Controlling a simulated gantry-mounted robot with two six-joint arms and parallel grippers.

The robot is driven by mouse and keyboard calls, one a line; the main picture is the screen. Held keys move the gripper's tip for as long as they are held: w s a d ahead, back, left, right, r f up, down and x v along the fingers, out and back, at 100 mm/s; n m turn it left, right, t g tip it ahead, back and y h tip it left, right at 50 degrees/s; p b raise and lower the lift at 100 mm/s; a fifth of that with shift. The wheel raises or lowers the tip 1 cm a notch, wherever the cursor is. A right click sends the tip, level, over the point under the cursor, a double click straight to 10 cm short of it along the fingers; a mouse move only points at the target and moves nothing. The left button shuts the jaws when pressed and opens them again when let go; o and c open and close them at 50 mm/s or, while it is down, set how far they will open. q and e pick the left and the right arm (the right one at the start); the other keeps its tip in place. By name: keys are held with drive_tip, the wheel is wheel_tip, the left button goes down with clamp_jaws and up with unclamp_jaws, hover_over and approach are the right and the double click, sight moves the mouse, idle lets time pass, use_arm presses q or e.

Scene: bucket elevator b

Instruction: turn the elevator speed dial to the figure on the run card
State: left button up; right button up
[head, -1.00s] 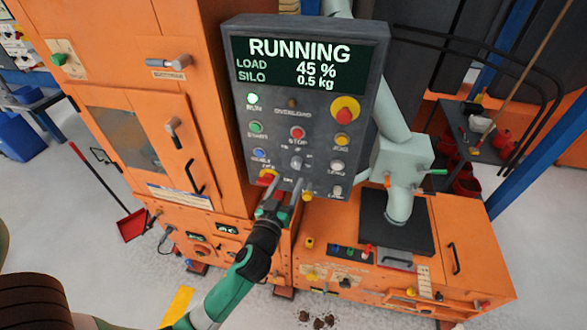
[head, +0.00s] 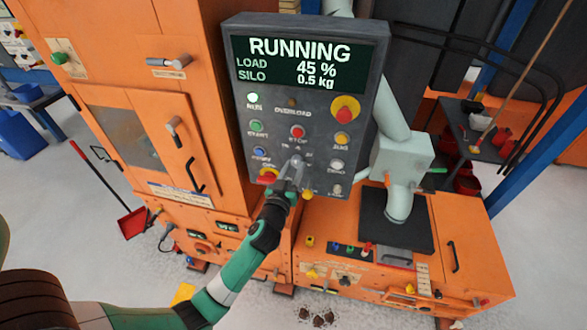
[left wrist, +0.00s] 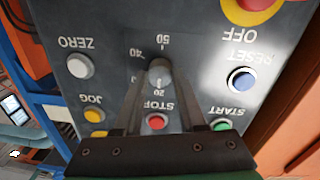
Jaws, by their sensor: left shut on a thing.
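The grey speed dial (head: 297,161) is on the lower middle of the dark control panel (head: 350,60). My left gripper (head: 292,170) reaches up to it from below and is shut on it. In the left wrist view the dial (left wrist: 159,72) sits between the two fingertips (left wrist: 158,78), with the panel upside down. Scale figures such as 50, 40 and 20 show around it; where its pointer stands is not clear. The panel screen (head: 304,63) reads RUNNING, LOAD 45 %, SILO 0.5 kg. I cannot make out a run card. My right gripper is not in view.
Close around the dial are the red stop button (head: 298,132), yellow jog button (head: 341,140), blue reset button (head: 260,153) and white zero button (head: 337,166). A red-and-yellow switch (head: 269,175) sits just left of my gripper. A red-and-yellow emergency stop (head: 345,107) is higher up.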

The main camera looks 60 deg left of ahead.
use_arm(q)
drive_tip(key=shift+m, duration=0.4)
clamp_jaws()
drive_tip(key=m+p, duration=0.1)
drive_tip(key=m, duration=0.3)
drive_tip(key=shift+r, duration=0.1)
drive_tip(key=m+p, duration=0.2)
drive_tip(key=m, duration=0.4)
drive_tip(key=shift+g, duration=0.4)
drive_tip(key=m+p, duration=0.2)
drive_tip(key=m, duration=0.4)
drive_tip(key=shift+w+d+g, duration=0.1)
drive_tip(key=shift+g, duration=0.2)
drive_tip(key=m+p, duration=0.1)
drive_tip(key=m, duration=0.4)
drive_tip(key=shift+m+y, duration=0.3)
drive_tip(key=shift+m, duration=0.1)
drive_tip(key=o, duration=1.1)
unclamp_jaws()
